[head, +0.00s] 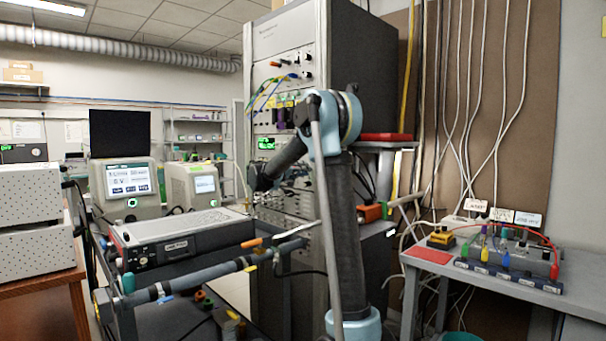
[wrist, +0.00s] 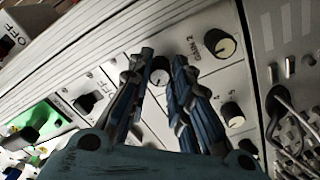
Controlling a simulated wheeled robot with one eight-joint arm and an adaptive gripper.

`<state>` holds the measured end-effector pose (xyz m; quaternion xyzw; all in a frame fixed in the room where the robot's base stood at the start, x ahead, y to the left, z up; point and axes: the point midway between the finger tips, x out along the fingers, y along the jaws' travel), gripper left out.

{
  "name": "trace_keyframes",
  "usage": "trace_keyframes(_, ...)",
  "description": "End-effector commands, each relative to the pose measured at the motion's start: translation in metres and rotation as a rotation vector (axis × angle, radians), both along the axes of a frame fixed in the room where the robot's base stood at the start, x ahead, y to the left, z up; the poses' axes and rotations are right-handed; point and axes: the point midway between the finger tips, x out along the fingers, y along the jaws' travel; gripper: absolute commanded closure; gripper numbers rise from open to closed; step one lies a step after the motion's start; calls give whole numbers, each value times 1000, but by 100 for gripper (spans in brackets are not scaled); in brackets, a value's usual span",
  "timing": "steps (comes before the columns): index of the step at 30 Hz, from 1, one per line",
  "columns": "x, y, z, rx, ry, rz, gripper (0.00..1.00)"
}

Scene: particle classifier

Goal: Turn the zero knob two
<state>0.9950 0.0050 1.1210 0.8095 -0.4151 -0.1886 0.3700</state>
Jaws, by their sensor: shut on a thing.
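In the wrist view, my gripper (wrist: 163,58) reaches over a slanted white panel (wrist: 215,85). Its two blue-black fingers stand on either side of a small round knob (wrist: 160,75) with a pale cap. They are closed on it; the fingers cover part of the knob and any label beside it, so I cannot read its name. A larger black knob with a cream cap (wrist: 219,43), labelled GAIN 2, sits just right of the fingers. In the head view, my gripper (head: 260,180) is small and dark against the tall instrument rack (head: 284,47).
Another black knob (wrist: 232,114) lies right of the fingers. A black switch (wrist: 88,101) and a green display (wrist: 38,117) are to the left. Cables (wrist: 285,110) plug in at the far right. In the head view, a cart with a grey instrument (head: 180,235) stands left of the rack.

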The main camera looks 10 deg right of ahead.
Motion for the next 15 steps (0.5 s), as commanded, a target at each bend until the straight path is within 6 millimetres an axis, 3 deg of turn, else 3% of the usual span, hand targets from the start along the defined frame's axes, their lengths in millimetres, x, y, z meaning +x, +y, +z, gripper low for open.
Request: trace_keyframes(15,3,5,-1,-288,395,11,100)
